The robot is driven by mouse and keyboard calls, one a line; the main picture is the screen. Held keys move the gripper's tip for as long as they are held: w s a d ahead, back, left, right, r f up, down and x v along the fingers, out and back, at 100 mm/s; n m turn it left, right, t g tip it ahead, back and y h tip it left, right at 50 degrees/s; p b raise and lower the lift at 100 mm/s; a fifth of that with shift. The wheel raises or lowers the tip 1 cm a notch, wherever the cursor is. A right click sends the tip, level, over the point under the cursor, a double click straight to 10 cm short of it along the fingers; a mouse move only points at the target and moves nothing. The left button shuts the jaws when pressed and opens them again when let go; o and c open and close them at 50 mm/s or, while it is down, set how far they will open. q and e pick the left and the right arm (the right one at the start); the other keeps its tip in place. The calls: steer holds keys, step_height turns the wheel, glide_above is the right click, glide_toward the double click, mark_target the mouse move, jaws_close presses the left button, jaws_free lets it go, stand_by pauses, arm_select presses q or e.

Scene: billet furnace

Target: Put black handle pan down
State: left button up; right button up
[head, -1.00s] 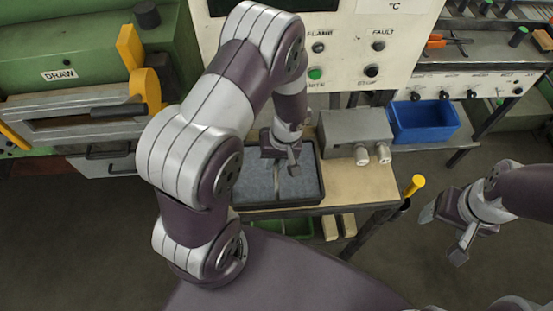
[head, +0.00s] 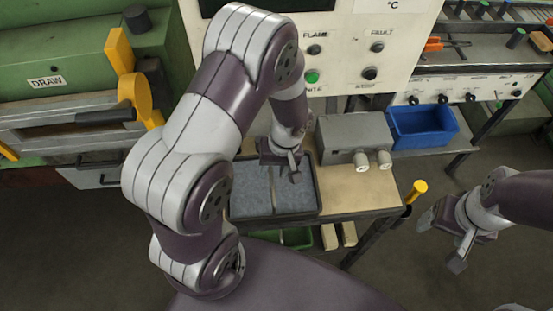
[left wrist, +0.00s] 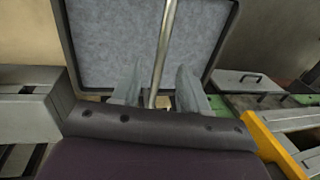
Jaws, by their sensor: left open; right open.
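A dark-rimmed pan with a grey, speckled inside (head: 248,194) lies flat on the bench under my left gripper. A thin metal bar (head: 273,192) runs across its middle. My left gripper (head: 284,170) is open over the pan. In the left wrist view the pan (left wrist: 108,40) fills the upper middle, and the bar (left wrist: 163,45) passes between the two spread fingers (left wrist: 157,92), which do not close on it. I cannot make out a separate black pan handle. My right gripper (head: 443,238) is open and empty above the floor at the right.
A grey box with two knobs (head: 352,137) and a blue bin (head: 422,125) stand right of the pan. The wooden bench top (head: 360,190) is clear beside it. A yellow-tipped post (head: 417,190) rises at the bench corner. The green furnace (head: 60,50) is at left.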

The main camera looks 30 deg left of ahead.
arm_select(q)
steer(key=s+d+r+m+t+h+b, duration=0.1)
steer(key=s+d+r+m+t+b, duration=0.1)
steer(key=s+r+m, duration=0.3)
step_height(320, 180, up, 4)
steer(key=shift+r+m+t+h+b, duration=0.1)
steer(key=shift+m+t+h+b, duration=0.25)
steer(key=shift+m+b, duration=0.35)
arm_select(e)
step_height(320, 180, down, 4)
steer(key=shift+s+r, duration=0.15)
steer(key=shift+r, duration=0.1)
